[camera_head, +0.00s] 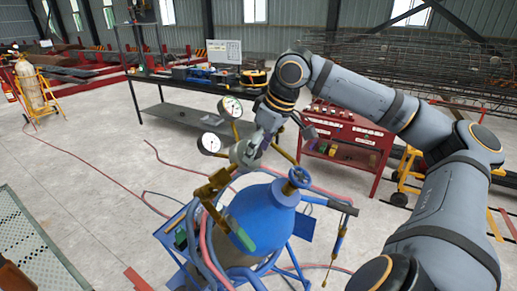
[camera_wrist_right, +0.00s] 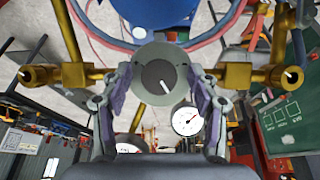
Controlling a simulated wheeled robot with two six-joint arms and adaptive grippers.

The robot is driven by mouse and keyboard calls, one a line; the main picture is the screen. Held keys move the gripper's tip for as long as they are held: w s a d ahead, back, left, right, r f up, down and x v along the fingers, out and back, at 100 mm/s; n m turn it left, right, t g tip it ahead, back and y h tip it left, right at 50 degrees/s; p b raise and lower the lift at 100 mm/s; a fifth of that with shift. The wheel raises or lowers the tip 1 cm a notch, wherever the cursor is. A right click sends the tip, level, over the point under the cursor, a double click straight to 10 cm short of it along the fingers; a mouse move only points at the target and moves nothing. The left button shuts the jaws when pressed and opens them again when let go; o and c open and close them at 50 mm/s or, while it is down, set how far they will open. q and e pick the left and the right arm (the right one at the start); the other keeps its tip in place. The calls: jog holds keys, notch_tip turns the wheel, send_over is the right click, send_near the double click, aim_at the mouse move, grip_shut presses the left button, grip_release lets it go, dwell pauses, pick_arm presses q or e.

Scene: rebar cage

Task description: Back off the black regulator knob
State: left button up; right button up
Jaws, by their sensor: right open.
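The regulator (camera_head: 245,154) sits above the blue gas cylinder (camera_head: 262,215), with brass fittings and two round gauges. My right gripper (camera_head: 257,142) is at the regulator from above. In the right wrist view the fingers of my right gripper (camera_wrist_right: 161,88) are open, one on each side of the knob; I cannot tell whether they touch it. In the head view the gripper and wrist hide the knob. My left gripper is out of view.
Gauges (camera_head: 230,106) stand close by the right gripper. Brass pipes (camera_wrist_right: 68,76) flank the knob. Hoses and a blue cart (camera_head: 172,238) surround the cylinder. A workbench (camera_head: 180,112) and a red tool cabinet (camera_head: 345,140) stand behind. Floor at left is mostly clear.

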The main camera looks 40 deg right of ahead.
jog(key=shift+c, duration=0.9)
jog(key=c, duration=1)
